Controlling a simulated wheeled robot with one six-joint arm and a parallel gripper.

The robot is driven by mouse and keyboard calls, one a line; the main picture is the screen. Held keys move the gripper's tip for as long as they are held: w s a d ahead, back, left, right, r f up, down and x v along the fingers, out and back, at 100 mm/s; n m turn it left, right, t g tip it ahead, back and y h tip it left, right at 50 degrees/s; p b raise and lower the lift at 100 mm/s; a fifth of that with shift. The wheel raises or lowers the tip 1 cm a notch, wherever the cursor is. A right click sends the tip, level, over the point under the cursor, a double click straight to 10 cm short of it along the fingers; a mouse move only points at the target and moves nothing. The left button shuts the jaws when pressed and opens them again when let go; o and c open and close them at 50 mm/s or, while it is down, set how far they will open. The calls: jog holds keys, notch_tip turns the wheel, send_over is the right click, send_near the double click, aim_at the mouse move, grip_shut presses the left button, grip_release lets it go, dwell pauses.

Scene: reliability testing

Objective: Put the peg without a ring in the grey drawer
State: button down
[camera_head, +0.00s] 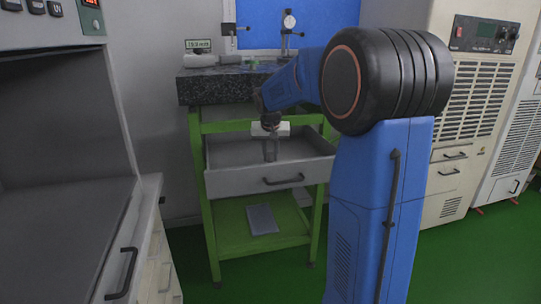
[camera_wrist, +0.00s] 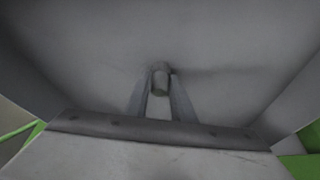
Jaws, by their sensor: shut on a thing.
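The grey drawer (camera_head: 232,181) is pulled out from the green stand below the dark stone slab. My gripper (camera_head: 270,153) points down inside the open drawer. In the wrist view my gripper (camera_wrist: 160,88) has its two fingers shut on a small grey cylindrical peg (camera_wrist: 160,80). The peg shows no ring on its visible part. Grey drawer walls and floor (camera_wrist: 220,50) surround it in the wrist view. I cannot tell whether the peg touches the drawer floor.
The dark stone slab (camera_head: 215,88) above holds a dial gauge stand (camera_head: 288,22) and small items. A grey booklet (camera_head: 262,219) lies on the lower green shelf. A grey cabinet (camera_head: 65,130) stands left, and beige cabinets (camera_head: 470,110) stand right.

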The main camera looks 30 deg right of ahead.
jog(key=shift+f, duration=0.1)
jog(key=c, duration=1.5)
grip_release()
jog(key=v, duration=1.1)
jog(key=s+a+n, duration=0.1)
jog(key=s+a, duration=0.5)
jog(key=s, duration=0.3)
jog(key=s+a+f+n, duration=0.1)
jog(key=s+a+f, duration=0.2)
jog(key=s, duration=0.6)
jog(key=s+a+f+n+y, duration=0.1)
jog(key=s+a+f, duration=0.3)
jog(key=s, duration=0.5)
jog(key=s+a+f+n+y, duration=0.1)
jog(key=s+a+f+n, duration=0.2)
jog(key=s+f, duration=0.4)
jog(key=shift+s+a+f+t, duration=0.1)
jog(key=shift+s+f+t, duration=0.1)
jog(key=shift+s, duration=0.35)
jog(key=shift+s+a+f+t, duration=0.15)
jog(key=shift+s+t, duration=0.05)
jog(key=shift+s, duration=0.35)
